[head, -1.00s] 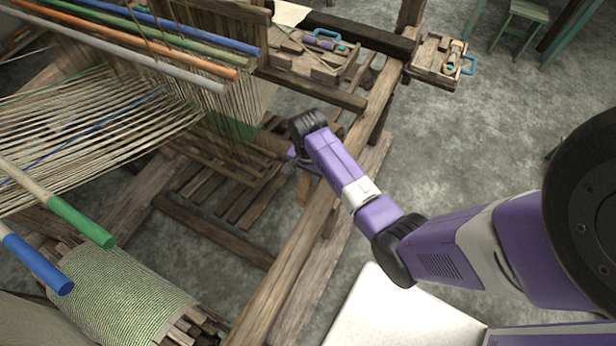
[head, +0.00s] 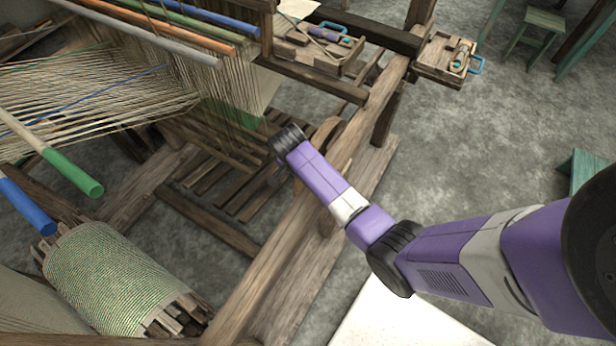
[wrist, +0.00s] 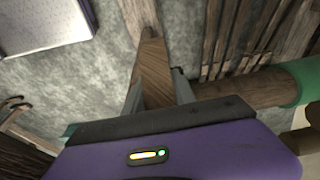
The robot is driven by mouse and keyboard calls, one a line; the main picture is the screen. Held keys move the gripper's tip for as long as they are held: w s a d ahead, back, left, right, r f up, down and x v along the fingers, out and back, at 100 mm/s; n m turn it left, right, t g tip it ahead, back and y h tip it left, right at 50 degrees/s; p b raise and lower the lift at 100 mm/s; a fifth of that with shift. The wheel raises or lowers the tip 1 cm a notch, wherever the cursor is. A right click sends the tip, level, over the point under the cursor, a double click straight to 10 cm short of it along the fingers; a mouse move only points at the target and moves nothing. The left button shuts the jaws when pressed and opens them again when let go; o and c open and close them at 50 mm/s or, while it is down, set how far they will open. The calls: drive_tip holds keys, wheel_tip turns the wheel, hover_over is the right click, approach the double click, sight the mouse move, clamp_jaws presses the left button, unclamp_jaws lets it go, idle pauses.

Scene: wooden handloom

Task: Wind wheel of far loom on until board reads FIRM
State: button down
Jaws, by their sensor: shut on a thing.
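In the wrist view, a brown wooden bar, seemingly a spoke of the loom's wheel (wrist: 152,66), stands between the two grey fingers of my gripper (wrist: 157,90), which is shut on it. In the head view my gripper is hidden under the dark wrist joint, beside the loom's side rail. A curved wooden piece (head: 326,131), perhaps the wheel's edge, shows just right of that joint. The loom (head: 262,265) carries pale warp threads (head: 85,110) at the left. No board with a readable word is in view.
A roll of green cloth (head: 120,285) lies at the lower left. Slatted treadles (head: 225,185) are below the warp. Trays of tools (head: 450,58) sit at the back. A green stool (head: 535,30) stands at the upper right.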

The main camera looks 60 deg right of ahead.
drive_tip(key=shift+s+f, duration=0.1)
drive_tip(key=shift+f, duration=0.05)
drive_tip(key=c, duration=1)
unclamp_jaws()
drive_tip(key=v, duration=0.8)
drive_tip(key=shift+a+f, duration=0.1)
